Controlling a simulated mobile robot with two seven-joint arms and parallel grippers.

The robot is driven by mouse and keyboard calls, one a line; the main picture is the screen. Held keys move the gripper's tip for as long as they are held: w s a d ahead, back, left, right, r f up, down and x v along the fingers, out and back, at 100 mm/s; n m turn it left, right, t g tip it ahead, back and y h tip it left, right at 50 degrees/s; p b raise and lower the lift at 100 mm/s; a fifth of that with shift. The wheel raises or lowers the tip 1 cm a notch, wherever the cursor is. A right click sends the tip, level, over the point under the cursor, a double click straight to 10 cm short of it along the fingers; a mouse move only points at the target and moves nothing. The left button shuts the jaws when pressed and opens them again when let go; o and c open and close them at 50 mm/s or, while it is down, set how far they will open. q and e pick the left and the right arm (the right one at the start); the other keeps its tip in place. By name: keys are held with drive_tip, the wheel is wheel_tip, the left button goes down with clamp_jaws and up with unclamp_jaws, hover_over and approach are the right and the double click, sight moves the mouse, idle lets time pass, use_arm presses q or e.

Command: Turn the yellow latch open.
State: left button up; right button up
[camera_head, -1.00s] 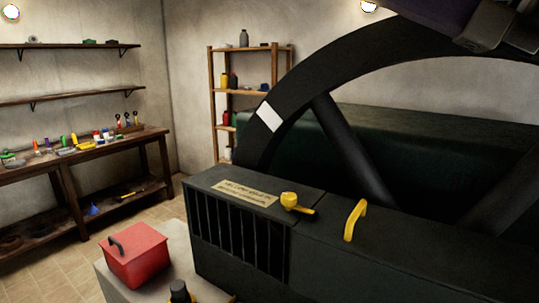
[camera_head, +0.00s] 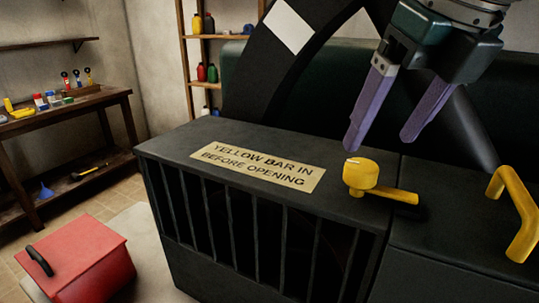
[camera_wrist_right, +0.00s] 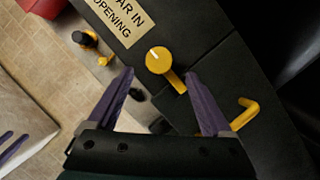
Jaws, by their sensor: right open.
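The yellow latch (camera_head: 360,173) is a round knob with a short lever on top of the dark machine housing (camera_head: 250,138). Its lever points right in the head view. My right gripper (camera_head: 381,143) is open and empty, its purple fingers pointing down just above and behind the latch. In the right wrist view the latch (camera_wrist_right: 158,60) lies between and beyond the open fingertips (camera_wrist_right: 160,76), with no contact visible. Two purple strips (camera_wrist_right: 12,147) at the left edge of the wrist view may be my left gripper; its state is unclear.
A yellow handle (camera_head: 520,220) stands on the housing to the right. A sign (camera_head: 258,165) reads "YELLOW BAR IN BEFORE OPENING". A large dark wheel (camera_head: 262,85) with a white mark rises behind. A red box (camera_head: 80,262) is at front left.

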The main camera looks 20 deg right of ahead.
sight(364, 166)
drive_tip(key=b+x, duration=0.2)
drive_tip(key=x, duration=0.3)
drive_tip(key=shift+s+f, duration=0.15)
drive_tip(key=shift+w+f+b, duration=0.35)
drive_tip(key=shift+f, duration=0.1)
drive_tip(key=c, duration=0.4)
clamp_jaws()
